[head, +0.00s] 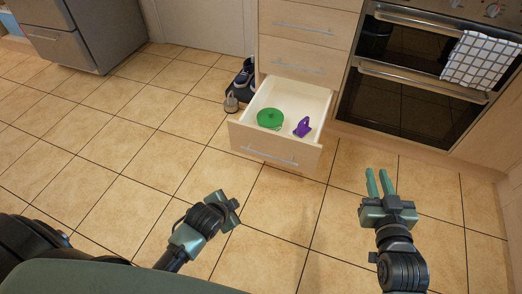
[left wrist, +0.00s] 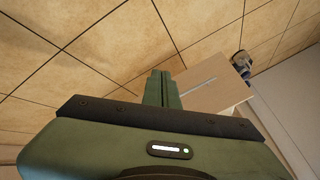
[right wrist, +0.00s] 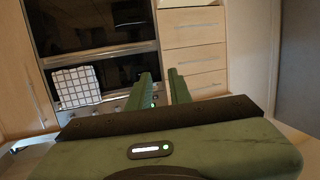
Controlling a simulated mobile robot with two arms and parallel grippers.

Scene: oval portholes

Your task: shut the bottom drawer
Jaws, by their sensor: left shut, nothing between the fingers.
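The bottom drawer (head: 262,150) is pulled out from the light wood cabinet in the head view. It holds a green round lidded item (head: 270,118) and a purple item (head: 303,127). Its front with a metal bar handle (head: 268,156) faces me, and shows in the left wrist view (left wrist: 207,88). My left gripper (head: 235,207) is in front of the drawer, apart from it; its fingers (left wrist: 163,88) are together and empty. My right gripper (head: 378,183) is right of the drawer, with two green fingers apart and nothing between them.
Two shut drawers (head: 302,50) are above the open one. An oven (head: 405,98) with a checked towel (head: 481,60) stands to the right. A shoe (head: 246,73) and a small item (head: 231,101) sit left of the drawer. The tiled floor (head: 120,150) in front is clear.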

